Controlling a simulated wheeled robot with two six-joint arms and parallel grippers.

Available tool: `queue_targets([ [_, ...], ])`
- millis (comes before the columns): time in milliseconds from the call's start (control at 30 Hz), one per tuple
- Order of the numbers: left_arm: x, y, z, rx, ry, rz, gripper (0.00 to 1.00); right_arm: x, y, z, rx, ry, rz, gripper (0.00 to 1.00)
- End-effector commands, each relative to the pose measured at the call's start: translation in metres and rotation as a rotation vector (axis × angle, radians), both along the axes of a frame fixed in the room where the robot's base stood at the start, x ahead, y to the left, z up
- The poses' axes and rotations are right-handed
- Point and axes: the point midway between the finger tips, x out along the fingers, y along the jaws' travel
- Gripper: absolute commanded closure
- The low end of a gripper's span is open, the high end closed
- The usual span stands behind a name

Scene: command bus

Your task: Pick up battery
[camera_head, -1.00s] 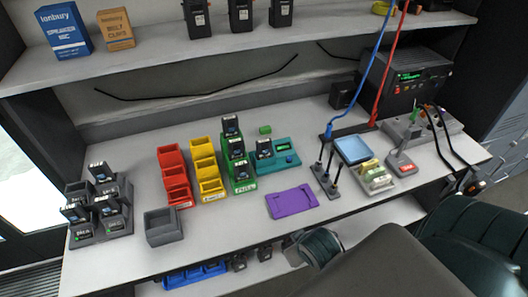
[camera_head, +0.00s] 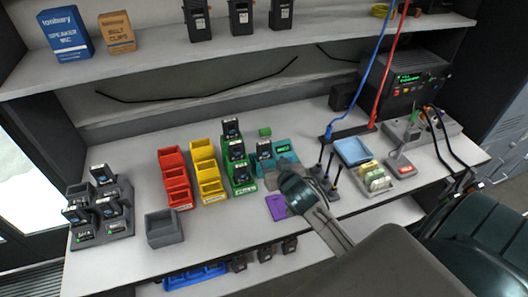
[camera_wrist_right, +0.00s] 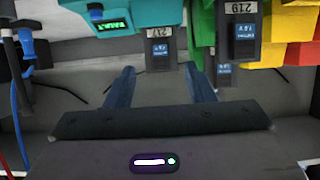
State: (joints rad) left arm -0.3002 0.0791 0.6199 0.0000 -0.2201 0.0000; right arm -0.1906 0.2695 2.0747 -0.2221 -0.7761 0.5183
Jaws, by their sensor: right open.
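A black battery with a blue label (camera_head: 264,150) stands in the teal tester (camera_head: 284,149). Several more black batteries stand in the green bins (camera_head: 243,186); one marked 219 (camera_wrist_right: 240,30) shows in the wrist view. My right gripper (camera_wrist_right: 160,75) is open and empty, its two fingers apart. In the head view my right gripper (camera_head: 290,180) is in front of the tester, over the purple mat (camera_head: 275,207). My left gripper is not seen.
Red bins (camera_head: 176,185) and yellow bins (camera_head: 210,185) stand left of the green ones. A grey box (camera_head: 163,228) and a rack of batteries (camera_head: 103,205) are at the left. Antennas (camera_head: 333,175) stand close to the right of my gripper.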

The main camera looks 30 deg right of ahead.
Motion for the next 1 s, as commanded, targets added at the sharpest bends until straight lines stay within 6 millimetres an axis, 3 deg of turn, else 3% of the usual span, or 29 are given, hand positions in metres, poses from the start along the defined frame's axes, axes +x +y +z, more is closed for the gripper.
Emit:
queue_targets([
  [533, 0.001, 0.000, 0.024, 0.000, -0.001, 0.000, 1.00, 0.052, -0.012, -0.020, 0.001, 0.003, 0.000, 0.51],
  [867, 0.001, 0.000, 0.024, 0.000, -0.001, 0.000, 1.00, 0.058, -0.013, -0.024, 0.000, 0.002, 0.001, 0.51],
  [1000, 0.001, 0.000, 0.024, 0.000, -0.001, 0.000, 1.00, 0.058, -0.013, -0.024, 0.000, 0.002, 0.001, 0.76],
])
